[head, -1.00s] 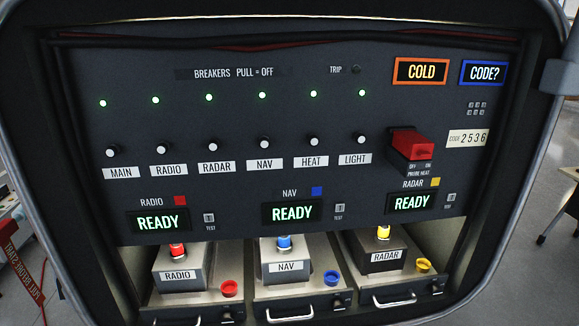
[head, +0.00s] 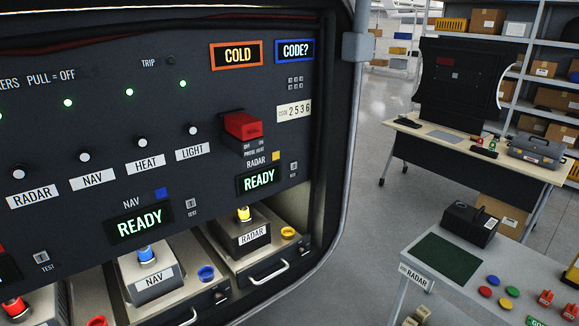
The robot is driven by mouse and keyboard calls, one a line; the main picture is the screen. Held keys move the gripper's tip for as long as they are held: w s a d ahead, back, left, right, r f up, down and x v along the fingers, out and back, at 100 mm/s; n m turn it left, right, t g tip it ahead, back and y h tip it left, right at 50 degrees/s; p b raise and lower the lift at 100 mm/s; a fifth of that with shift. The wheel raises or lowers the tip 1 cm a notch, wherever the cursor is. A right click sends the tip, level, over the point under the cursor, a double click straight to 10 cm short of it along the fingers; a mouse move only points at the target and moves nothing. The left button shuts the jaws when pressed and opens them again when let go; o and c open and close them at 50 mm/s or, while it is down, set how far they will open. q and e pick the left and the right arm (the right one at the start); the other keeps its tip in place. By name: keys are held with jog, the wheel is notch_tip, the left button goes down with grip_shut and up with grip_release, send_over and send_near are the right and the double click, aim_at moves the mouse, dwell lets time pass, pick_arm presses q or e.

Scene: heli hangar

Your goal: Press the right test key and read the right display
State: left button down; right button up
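The panel (head: 60,125) fills the left of the head view. Its rightmost display (head: 259,179), under the RADAR label and yellow square, reads READY in green. The small test key (head: 293,168) sits just right of that display. The NAV display (head: 139,222) also reads READY, with its test key (head: 192,207) to its right. A third test key (head: 42,258) shows at the left edge, its display mostly cut off. The upper displays read COLD (head: 236,55) and CODE? (head: 295,50). Neither gripper is in view.
The NAV unit (head: 150,283) and RADAR unit (head: 251,237) sit in drawers below the panel. A bench (head: 420,310) with a black box (head: 470,226) and coloured buttons stands at lower right. A table (head: 400,126) and shelves are behind; grey floor lies between.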

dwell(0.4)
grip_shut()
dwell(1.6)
